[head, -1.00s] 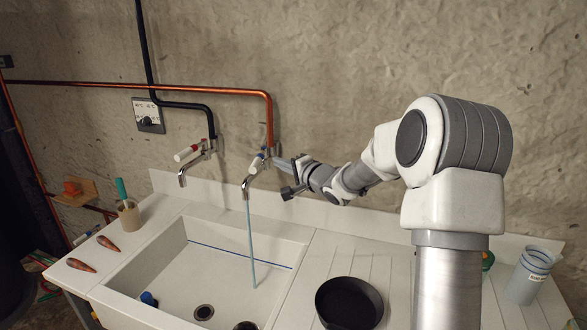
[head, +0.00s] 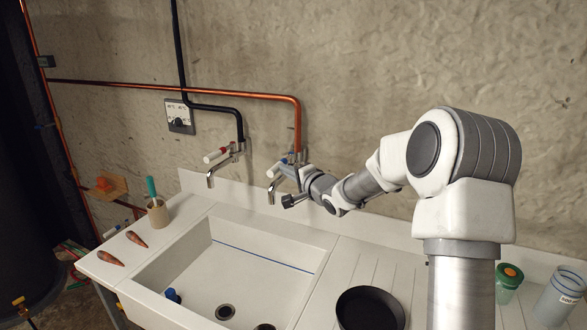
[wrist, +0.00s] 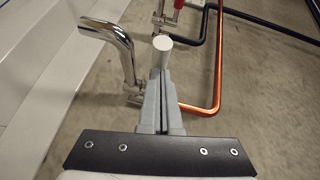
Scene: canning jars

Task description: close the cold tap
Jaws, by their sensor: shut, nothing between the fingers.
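The cold tap (head: 271,189) is the right-hand tap over the sink, with a blue-marked white lever (head: 274,170) and a copper pipe above it. No water runs from its spout. In the wrist view its chrome spout (wrist: 122,45) curves at the left, and the lever's pale round end (wrist: 163,43) shows just beyond my fingertips. My gripper (head: 288,170) is shut and empty, right beside the lever; its closed fingers (wrist: 162,78) point at it. I cannot tell whether they touch. The gripper hides part of the tap body.
The red-marked tap (head: 219,164) is to the left, also seen in the wrist view (wrist: 165,18). Below is a white sink (head: 316,236). A black pan (head: 370,309) stands on the drainboard, with jars (head: 508,280) at the right. The wall is close behind the taps.

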